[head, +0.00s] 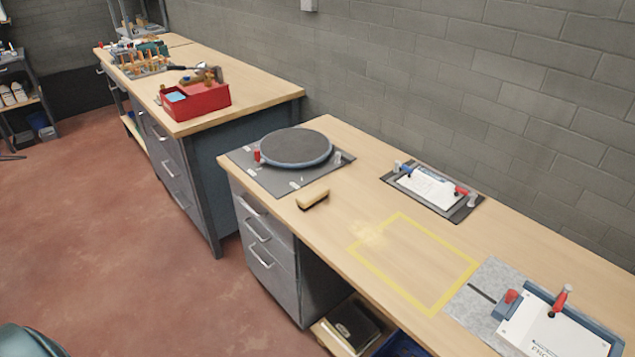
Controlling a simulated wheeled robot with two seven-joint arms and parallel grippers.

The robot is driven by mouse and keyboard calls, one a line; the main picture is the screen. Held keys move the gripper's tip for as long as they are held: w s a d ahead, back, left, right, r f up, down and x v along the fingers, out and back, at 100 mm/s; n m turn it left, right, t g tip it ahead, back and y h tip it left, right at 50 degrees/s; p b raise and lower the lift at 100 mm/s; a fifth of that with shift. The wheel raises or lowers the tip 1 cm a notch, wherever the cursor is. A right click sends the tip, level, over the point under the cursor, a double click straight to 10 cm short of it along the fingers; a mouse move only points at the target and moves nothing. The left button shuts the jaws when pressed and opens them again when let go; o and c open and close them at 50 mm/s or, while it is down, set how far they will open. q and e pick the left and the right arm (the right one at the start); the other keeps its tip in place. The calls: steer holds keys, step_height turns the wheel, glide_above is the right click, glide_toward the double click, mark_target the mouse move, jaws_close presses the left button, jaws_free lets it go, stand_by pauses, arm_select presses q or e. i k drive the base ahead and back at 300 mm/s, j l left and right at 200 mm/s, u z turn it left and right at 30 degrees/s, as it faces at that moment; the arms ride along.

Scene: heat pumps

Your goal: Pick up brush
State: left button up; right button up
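The likely brush (313,198) is a small tan block with a darker underside. It lies on the wooden workbench (345,225) near the front edge, just in front of the round dark turntable (290,148). Nothing touches it from above. Neither of my grippers shows in the head view, so their state is hidden. A dark rounded shape at the bottom left corner may be part of my own body.
A yellow taped rectangle (446,292) marks bare bench to the right. Clamp fixtures stand at the back (432,188) and at the right (555,325). A red bin (196,101) sits on the farther bench. Red floor (130,240) is open at left.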

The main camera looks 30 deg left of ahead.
mark_target(319, 192)
steer(key=i+j, duration=0.1)
steer(key=j, duration=0.3)
steer(key=j+z, duration=0.1)
steer(key=j, duration=0.3)
steer(key=i+j, duration=0.15)
steer(key=j, duration=0.25)
